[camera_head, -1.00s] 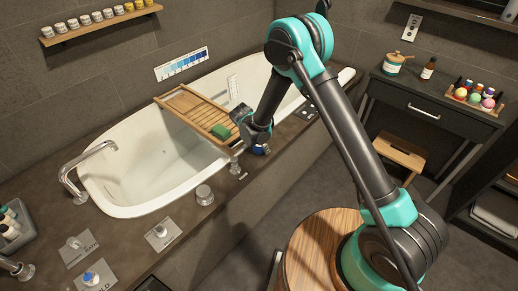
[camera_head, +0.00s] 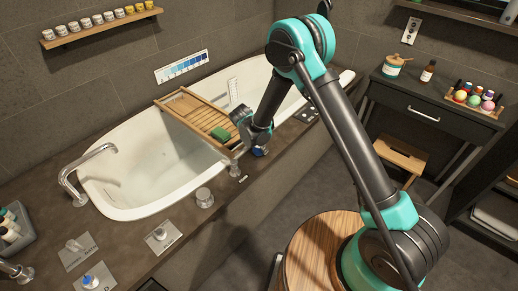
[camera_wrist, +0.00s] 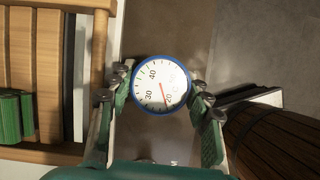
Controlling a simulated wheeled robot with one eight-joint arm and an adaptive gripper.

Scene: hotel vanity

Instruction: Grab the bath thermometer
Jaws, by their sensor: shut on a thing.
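The bath thermometer (camera_wrist: 162,85) is a round white dial with a blue rim, numbers and a red needle, seen face-on in the wrist view. My gripper (camera_wrist: 160,92) is shut on it, with a green-padded finger on either side of the dial. In the head view the thermometer (camera_head: 259,151) shows only as a small blue bit at the end of my gripper (camera_head: 252,145), over the tub's front ledge beside the bath tray. Whether it still touches the ledge cannot be told.
A wooden bath tray (camera_head: 186,112) with a green block (camera_head: 220,134) spans the white tub (camera_head: 125,205), just left of my gripper. A metal fitting (camera_head: 234,168) and a round knob (camera_head: 204,197) stand on the ledge nearby.

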